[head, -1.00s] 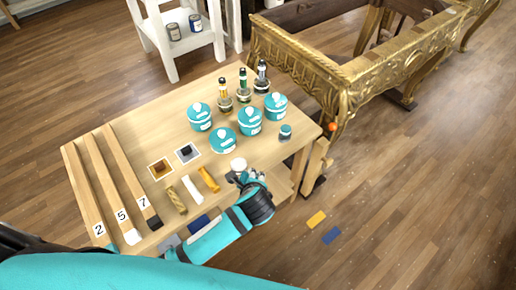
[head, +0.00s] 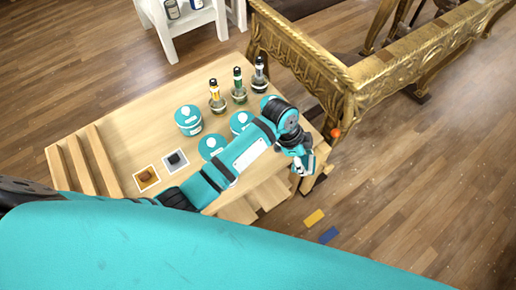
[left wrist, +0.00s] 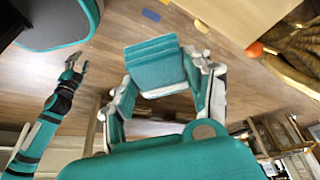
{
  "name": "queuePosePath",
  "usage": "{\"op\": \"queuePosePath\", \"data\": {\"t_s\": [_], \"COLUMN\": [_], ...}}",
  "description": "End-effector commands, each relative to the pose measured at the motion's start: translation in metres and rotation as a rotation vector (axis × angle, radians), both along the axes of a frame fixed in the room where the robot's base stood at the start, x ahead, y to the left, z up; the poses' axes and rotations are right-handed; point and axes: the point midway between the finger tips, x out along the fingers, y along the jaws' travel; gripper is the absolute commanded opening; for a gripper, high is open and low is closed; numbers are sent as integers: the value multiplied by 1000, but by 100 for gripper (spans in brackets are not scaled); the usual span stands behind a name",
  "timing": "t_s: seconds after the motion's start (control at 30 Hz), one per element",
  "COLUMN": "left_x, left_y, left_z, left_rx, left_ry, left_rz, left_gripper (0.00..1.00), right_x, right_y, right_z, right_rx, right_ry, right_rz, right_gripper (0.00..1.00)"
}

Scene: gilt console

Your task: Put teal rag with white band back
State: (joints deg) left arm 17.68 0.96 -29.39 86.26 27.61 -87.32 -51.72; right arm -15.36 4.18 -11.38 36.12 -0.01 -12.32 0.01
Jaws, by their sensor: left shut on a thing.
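My left gripper (head: 303,166) is past the right edge of the workbench (head: 110,112), near the gilt console's corner leg. In the left wrist view my left gripper (left wrist: 165,88) is shut on the teal rag (left wrist: 157,62), a thick folded stack gripped from both sides. A pale strip shows along its near edge. In the head view the gripper mostly hides the rag. My right gripper (left wrist: 76,66) shows small at the left of the left wrist view, its fingers apart and empty; it is not in the head view.
Teal-lidded tubs (head: 188,119) and several dark-capped bottles (head: 239,86) stand on the bench, partly behind my left arm. The gilt console (head: 350,85) stands close on the right, with an orange ball (head: 336,133) at its corner. A yellow block (head: 314,218) and blue block (head: 330,235) lie on the floor.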

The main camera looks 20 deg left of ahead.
Motion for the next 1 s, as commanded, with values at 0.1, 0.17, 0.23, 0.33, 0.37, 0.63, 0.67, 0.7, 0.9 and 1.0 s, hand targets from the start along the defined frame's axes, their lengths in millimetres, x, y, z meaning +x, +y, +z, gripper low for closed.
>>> {"op": "queuePosePath", "data": {"t_s": [0.1, 0.17, 0.23, 0.33, 0.37, 0.63, 0.67, 0.7, 0.9, 1.0], "left_x": [-2, -2, -3, -3, -4, -5, -5, -5, -5, -5], "left_y": [31, 48, 67, 94, 101, 146, 147, 148, 148, 149], "left_z": [-1, -2, -4, -6, -7, -13, -13, -15, -40, -48], "left_rx": [4, 5, 5, 5, 4, 3, 3, 3, 1, 2], "left_ry": [2, 1, 2, 1, 1, 0, 0, 1, 2, -1], "left_rz": [5, 4, 5, 4, 5, 1, 1, 1, 2, 2], "left_gripper": [26, 26, 26, 26, 26, 26, 26, 26, 26, 26], "right_x": [-19, -32, -45, -55, -56, -29, -25, -21, -22, -27], "right_y": [1, 0, -1, -3, -3, -7, -7, -7, -8, -9], "right_z": [8, 10, 14, 18, 20, 28, 28, 28, 30, 30], "right_rx": [1, -1, -5, -7, -7, -11, -10, -10, -11, -12], "right_ry": [28, 47, 67, 82, 83, 41, 34, 28, 29, 38], "right_rz": [2, 2, 3, 4, 4, 5, 5, 5, 3, 3], "right_gripper": [40, 40, 40, 40, 40, 40, 40, 40, 40, 40]}}
